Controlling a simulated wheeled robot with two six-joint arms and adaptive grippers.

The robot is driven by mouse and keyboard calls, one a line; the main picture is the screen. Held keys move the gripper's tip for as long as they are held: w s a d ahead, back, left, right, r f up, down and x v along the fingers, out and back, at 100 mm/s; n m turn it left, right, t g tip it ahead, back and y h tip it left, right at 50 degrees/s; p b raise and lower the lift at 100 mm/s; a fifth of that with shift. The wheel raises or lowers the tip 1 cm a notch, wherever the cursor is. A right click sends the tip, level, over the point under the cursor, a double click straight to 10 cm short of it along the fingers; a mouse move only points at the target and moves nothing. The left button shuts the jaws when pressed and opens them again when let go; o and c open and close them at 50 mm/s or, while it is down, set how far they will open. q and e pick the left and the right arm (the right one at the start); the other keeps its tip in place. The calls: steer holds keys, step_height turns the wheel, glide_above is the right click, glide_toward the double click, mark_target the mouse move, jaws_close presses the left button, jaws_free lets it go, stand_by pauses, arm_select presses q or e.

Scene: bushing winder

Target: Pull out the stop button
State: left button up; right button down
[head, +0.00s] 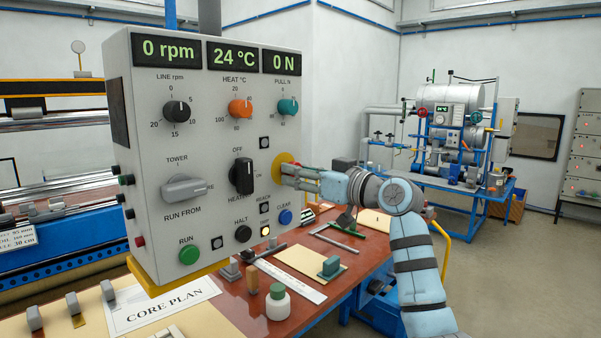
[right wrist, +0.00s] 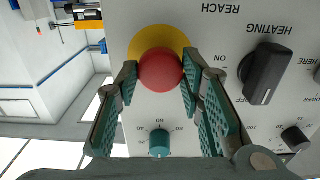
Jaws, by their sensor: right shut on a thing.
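The stop button is a red mushroom knob (right wrist: 160,71) on a yellow round plate (right wrist: 160,40) in the right wrist view. My right gripper (head: 290,174) reaches the button from the right. In the right wrist view its two fingers (right wrist: 160,78) lie on either side of the red knob, shut on it. The grey control panel (head: 215,130) reads 0 rpm, 24 °C and 0 N. My left gripper is not in view.
Close to the button are the black heating switch (head: 241,176), the blue clear button (head: 285,216) and the teal pull knob (head: 288,107). Below the panel, a red-brown table (head: 345,280) holds papers, a small bottle (head: 278,302) and blocks. Open floor lies at the right.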

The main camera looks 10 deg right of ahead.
steer(key=c, duration=1.5)
jaws_free()
steer(key=shift+d+f, duration=0.1)
steer(key=o, duration=0.4)
steer(key=shift+s, duration=0.1)
steer(key=shift+o, duration=0.2)
steer(key=v, duration=1.2)
